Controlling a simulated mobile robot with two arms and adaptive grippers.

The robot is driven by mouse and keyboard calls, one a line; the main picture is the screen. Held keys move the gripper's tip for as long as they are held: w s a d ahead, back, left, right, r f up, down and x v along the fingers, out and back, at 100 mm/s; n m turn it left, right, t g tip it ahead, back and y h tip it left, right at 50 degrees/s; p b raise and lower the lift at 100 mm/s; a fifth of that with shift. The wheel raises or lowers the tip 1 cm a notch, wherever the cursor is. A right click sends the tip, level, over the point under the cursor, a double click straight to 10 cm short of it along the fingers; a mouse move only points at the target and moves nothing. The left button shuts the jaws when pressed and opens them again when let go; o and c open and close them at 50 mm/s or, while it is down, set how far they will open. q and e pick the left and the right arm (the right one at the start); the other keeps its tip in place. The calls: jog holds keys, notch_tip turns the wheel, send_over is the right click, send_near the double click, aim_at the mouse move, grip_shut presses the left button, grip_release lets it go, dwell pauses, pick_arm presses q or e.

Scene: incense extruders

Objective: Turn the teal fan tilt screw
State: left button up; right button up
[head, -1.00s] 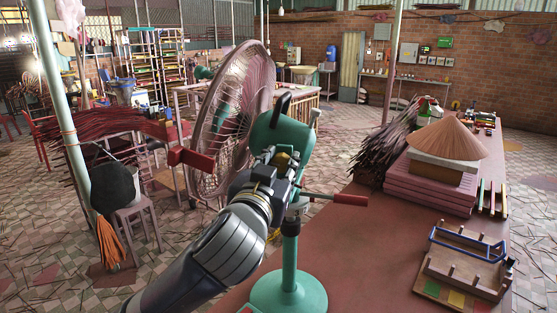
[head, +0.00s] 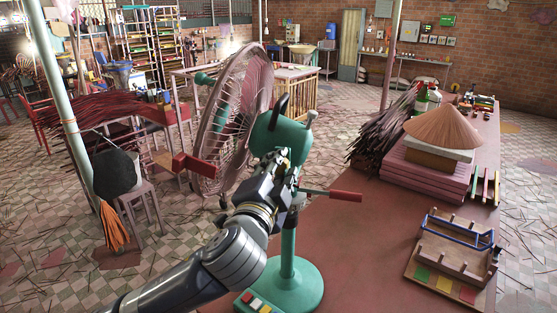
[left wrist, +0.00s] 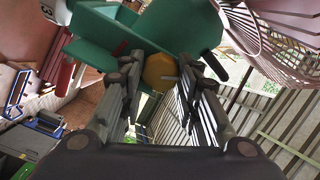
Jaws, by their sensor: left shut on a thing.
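The teal pedestal fan stands on the red-brown table, with its teal motor housing (head: 285,135), post (head: 288,250) and round base (head: 295,285) in the head view. The tilt screw is a yellow knob (left wrist: 160,72) below the teal housing in the left wrist view; in the head view my gripper hides it. My left gripper (head: 284,175) is at the fan's neck under the housing. Its fingers (left wrist: 160,85) are shut on the knob, one on each side. My right gripper is not in view.
The fan's round wire cage (head: 238,110) is just behind and left of the gripper. A red handle (head: 345,196) juts out right of the neck, and another red piece (head: 195,166) is to the left. A wooden rack (head: 455,255) and a conical hat (head: 443,127) are on the right.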

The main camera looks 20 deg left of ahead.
pick_arm(q)
jog(key=m+p, duration=0.1)
jog(key=m, duration=0.3)
jog(key=shift+a+m, duration=0.1)
jog(key=shift+m, duration=0.2)
jog(key=shift+r, duration=0.1)
dwell(0.4)
jog(key=o, duration=0.8)
jog(key=shift+o, duration=1.3)
jog(key=shift+w, duration=0.1)
jog(key=shift+w+f, duration=0.15)
jog(key=shift+f, duration=0.05)
